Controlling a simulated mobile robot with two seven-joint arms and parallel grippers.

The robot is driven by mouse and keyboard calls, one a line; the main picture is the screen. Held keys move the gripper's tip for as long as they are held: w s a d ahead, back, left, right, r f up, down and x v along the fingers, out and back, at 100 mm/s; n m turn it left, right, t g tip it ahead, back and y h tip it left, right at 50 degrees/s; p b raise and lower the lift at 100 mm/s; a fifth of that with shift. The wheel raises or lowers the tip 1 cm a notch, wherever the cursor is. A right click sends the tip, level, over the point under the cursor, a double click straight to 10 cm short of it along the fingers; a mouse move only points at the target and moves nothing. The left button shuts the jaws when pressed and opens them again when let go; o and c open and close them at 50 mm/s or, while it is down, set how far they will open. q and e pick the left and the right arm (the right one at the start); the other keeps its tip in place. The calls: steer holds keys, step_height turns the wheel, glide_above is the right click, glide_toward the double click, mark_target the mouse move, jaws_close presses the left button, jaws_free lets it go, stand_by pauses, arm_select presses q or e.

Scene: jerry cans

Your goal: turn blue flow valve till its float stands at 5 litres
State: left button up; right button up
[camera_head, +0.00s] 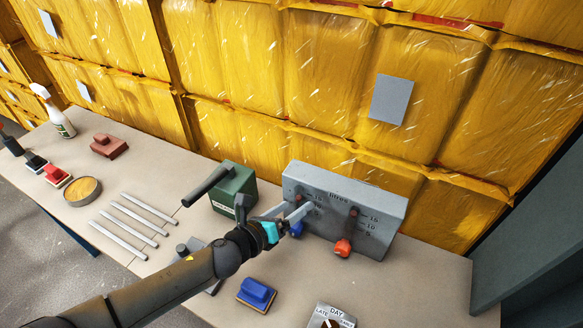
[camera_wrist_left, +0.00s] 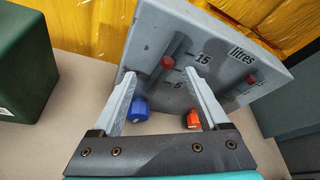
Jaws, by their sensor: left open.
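The grey litres panel (camera_head: 335,188) stands slanted on the bench with two float tubes. The blue flow valve (camera_head: 296,229) is at the foot of the left tube; in the left wrist view the blue valve (camera_wrist_left: 138,110) shows between my fingers, close to the left one. The left tube's red float (camera_wrist_left: 167,62) sits between the 5 and 15 marks, seemingly near the middle; the exact reading is unclear. My left gripper (camera_head: 296,209) is open in front of the panel; its fingers (camera_wrist_left: 160,73) spread either side of the left tube in the wrist view. My right gripper is out of view.
An orange-red valve (camera_head: 343,247) sits under the right tube. A green box (camera_head: 232,192) stands left of the panel. Several metal bars (camera_head: 132,222) lie left.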

arm_select(q)
step_height(320, 180, up, 11)
steer(key=p, duration=0.4)
steer(key=shift+f, duration=0.15)
steer(key=shift+f, duration=0.1)
steer(key=s+a+f+m+y+b, duration=0.2)
steer(key=s+f+b, duration=0.45)
steer(key=f, duration=0.25)
steer(key=m+t+y+b, duration=0.1)
steer(key=m+b, duration=0.2)
steer(key=b, duration=0.3)
glide_toward(294, 231)
steer(key=b+x, duration=0.3)
steer(key=x, duration=0.6)
steer(key=shift+w+d, duration=0.1)
steer(key=shift+w, duration=0.2)
jaws_close()
